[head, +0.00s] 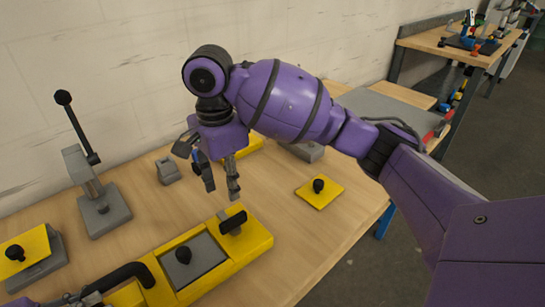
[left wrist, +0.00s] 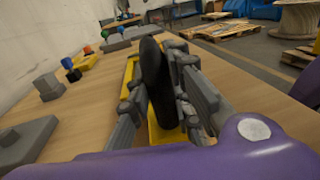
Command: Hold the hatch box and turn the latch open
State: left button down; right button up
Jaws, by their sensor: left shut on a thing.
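The yellow hatch box (head: 255,240) lies on the table at the bottom of the head view. It has a grey lid (head: 205,256) with a black knob. The black latch (head: 233,221) sits on the box's far rim, beside the lid. A black handle (head: 128,273) sticks out at the box's near left end. My left gripper (head: 92,294) is at the bottom left, shut on this handle; the left wrist view also shows the handle (left wrist: 157,85) between its fingers. My right gripper (head: 221,187) points down above and behind the latch, fingers apart, with nothing between them.
A grey stand with a black lever (head: 78,125) rises at the left. A yellow plate with a black knob (head: 319,190) lies to the right. A small grey block (head: 168,171) is behind the box. Another knobbed yellow plate (head: 28,250) is at the far left.

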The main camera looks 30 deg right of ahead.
pick_arm(q)
jog(key=c, duration=1.5)
grip_release()
